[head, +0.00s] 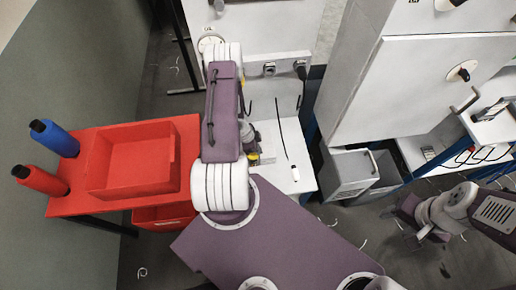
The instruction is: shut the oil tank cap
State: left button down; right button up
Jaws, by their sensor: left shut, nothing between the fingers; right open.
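I cannot make out an oil tank cap for certain. A small grey and yellow part (252,156) shows just right of my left arm, above a white ledge, and the arm partly covers it. I cannot tell whether it is the cap or whether it is open. My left arm, purple and white, stands in the middle of the head view, and its fingers are not to be seen. My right arm shows at the right edge, folded low, and its fingers cannot be made out either.
A red table (70,206) at left bears a red tray (140,160), a blue bottle (55,138) and a red bottle (40,181). A white machine cabinet (425,85) stands at right. A grey handled box (348,172) sits beside it. A white ledge (297,150) carries a thin black cord.

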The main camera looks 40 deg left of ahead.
pick_arm(q)
jog(key=shift+s+a+f, duration=0.1)
jog(key=shift+s+a, duration=0.05)
jog(key=shift+a, duration=0.1)
jog(key=shift+d, duration=0.15)
pick_arm(e)
jog(key=shift+s+a+r, duration=0.1)
jog(key=shift+a, duration=0.1)
jog(key=shift+a, duration=0.1)
pick_arm(q)
jog(key=shift+a+r+p, duration=0.2)
jog(key=shift+a+p, duration=0.15)
jog(key=shift+p, duration=0.1)
jog(key=shift+a, duration=0.35)
jog(key=shift+w, duration=0.2)
pick_arm(e)
jog(key=shift+d+r, duration=0.5)
pick_arm(q)
jog(key=shift+f, duration=0.1)
pick_arm(e)
jog(key=shift+a, duration=0.1)
